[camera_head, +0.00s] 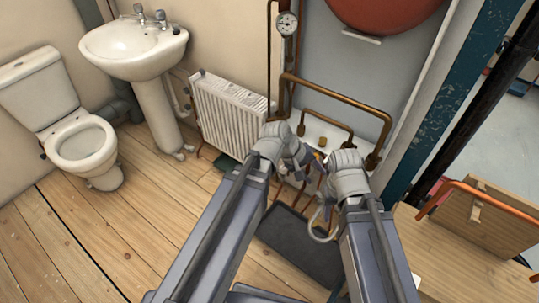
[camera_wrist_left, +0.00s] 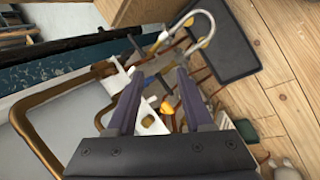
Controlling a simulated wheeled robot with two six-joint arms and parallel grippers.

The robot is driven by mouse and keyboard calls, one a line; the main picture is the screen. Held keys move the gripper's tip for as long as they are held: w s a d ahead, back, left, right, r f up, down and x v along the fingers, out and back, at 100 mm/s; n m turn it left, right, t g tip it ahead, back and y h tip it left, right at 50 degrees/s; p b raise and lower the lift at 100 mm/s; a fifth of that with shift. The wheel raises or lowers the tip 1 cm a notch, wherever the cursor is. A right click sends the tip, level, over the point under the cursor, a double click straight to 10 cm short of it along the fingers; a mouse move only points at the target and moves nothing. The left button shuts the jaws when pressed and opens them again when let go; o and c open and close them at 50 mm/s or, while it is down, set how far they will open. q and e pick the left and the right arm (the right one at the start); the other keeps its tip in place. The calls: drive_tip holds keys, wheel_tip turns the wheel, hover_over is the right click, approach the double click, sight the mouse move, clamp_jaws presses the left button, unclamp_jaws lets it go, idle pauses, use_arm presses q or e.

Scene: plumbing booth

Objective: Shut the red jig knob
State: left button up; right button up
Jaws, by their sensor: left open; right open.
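I cannot clearly make out the red jig knob in either view; my grippers and wrists cover much of the pipework in the head view. My left gripper (camera_head: 303,166) is over the pipework below the copper pipes. In the left wrist view my left gripper (camera_wrist_left: 160,76) has its two fingers apart, with nothing held between them. A small yellow-orange part (camera_wrist_left: 166,108) and a white bracket (camera_wrist_left: 150,124) show behind and between the fingers. My right gripper (camera_head: 324,187) is just lower and to the right, close to the left one; its fingers are mostly hidden.
Copper pipes (camera_head: 345,98) stand above my grippers, beside a white radiator (camera_head: 229,112). A dark mat (camera_head: 302,246) lies on the wooden floor below. A curved white pipe (camera_wrist_left: 207,22) shows past the left fingertips. A wooden crate (camera_head: 483,218) stands at the right.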

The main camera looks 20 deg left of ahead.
use_arm(q)
drive_tip(key=w+a+f+n+t+h+b, duration=0.2)
drive_tip(key=w+a+f+n+t+b, duration=0.3)
drive_tip(key=b, duration=0.4)
drive_tip(key=w+a+f+n+t+h+b, duration=0.1)
drive_tip(key=w+a+f+n+t+b, duration=0.15)
drive_tip(key=w+f+n+b, duration=0.5)
drive_tip(key=w+a+f+n+t+y+b, duration=0.1)
drive_tip(key=w+a+n+t+b, duration=0.1)
drive_tip(key=a+n+b, duration=0.4)
drive_tip(key=w+a+f+n+t+y+b, duration=0.1)
drive_tip(key=w+a+n+t+b, duration=0.1)
drive_tip(key=a+n+t+b, duration=0.2)
drive_tip(key=a+n+b, duration=0.3)
drive_tip(key=a+b, duration=0.1)
drive_tip(key=a, duration=0.2)
drive_tip(key=shift+w+f+t+y, duration=0.2)
drive_tip(key=shift+f+t+y, duration=0.1)
drive_tip(key=shift+t, duration=0.05)
use_arm(e)
wheel_tip(320, 180, down, 34)
drive_tip(key=shift+r, duration=0.15)
use_arm(q)
drive_tip(key=shift+w, duration=0.1)
drive_tip(key=x, duration=0.7)
drive_tip(key=shift+w, duration=0.2)
drive_tip(key=shift+d+f, duration=0.1)
drive_tip(key=shift+c, duration=0.3)
